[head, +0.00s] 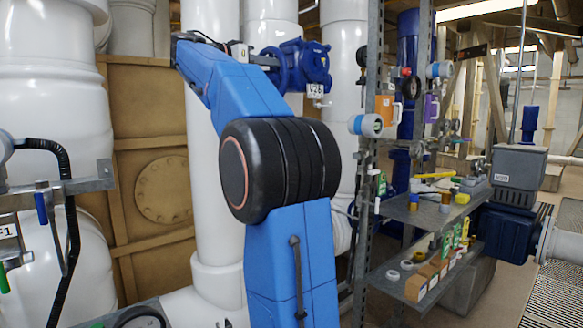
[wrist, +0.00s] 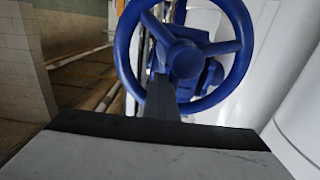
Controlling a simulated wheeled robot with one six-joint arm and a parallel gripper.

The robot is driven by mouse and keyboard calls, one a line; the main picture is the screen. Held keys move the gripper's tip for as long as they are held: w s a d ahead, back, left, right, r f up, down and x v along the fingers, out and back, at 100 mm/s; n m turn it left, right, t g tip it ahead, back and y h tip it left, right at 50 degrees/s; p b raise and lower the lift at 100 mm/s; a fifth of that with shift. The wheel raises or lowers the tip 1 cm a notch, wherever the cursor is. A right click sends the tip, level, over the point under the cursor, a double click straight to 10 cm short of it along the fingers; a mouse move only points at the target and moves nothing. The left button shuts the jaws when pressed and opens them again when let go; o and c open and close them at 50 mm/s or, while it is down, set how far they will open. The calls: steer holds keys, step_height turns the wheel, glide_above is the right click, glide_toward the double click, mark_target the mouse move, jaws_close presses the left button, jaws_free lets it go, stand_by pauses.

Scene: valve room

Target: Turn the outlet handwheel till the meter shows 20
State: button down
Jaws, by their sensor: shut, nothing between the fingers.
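A blue handwheel (wrist: 233,47) with spokes and a round hub fills the upper middle of the wrist view. My gripper (wrist: 160,90) is shut and empty; its dark fingers reach up the picture to the lower left part of the wheel, overlapping the rim and hub. I cannot tell whether they touch it. In the head view a blue valve (head: 314,62) with a white tag stands on the white pipework, just right of my gripper (head: 243,55), which is partly hidden by my arm. No readable meter shows; a round dial (head: 140,319) is cut off at the bottom edge.
White pipes (head: 214,230) stand close behind my arm. A grey metal shelf (head: 425,215) with small parts is at right, its post near the valve. A black hose (head: 68,180) and bracket are at left. A white pipe (wrist: 300,125) lies right of the wheel.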

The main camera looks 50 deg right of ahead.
steer(key=shift+w+r, duration=0.1)
steer(key=shift+w, duration=0.05)
steer(key=shift+w+d+r, duration=0.2)
steer(key=shift+w+r, duration=0.05)
steer(key=shift+w, duration=0.6)
steer(key=shift+w+d, duration=0.2)
steer(key=shift+w, duration=0.6)
steer(key=shift+w+d+f, duration=0.1)
steer(key=shift+w+f, duration=0.05)
steer(key=shift+w, duration=0.2)
steer(key=shift+s+a+r, duration=0.1)
steer(key=shift+s+a, duration=0.05)
steer(key=shift+s, duration=0.45)
steer(key=shift+s+a+r, duration=0.1)
steer(key=shift+s, duration=0.45)
steer(key=v, duration=1.2)
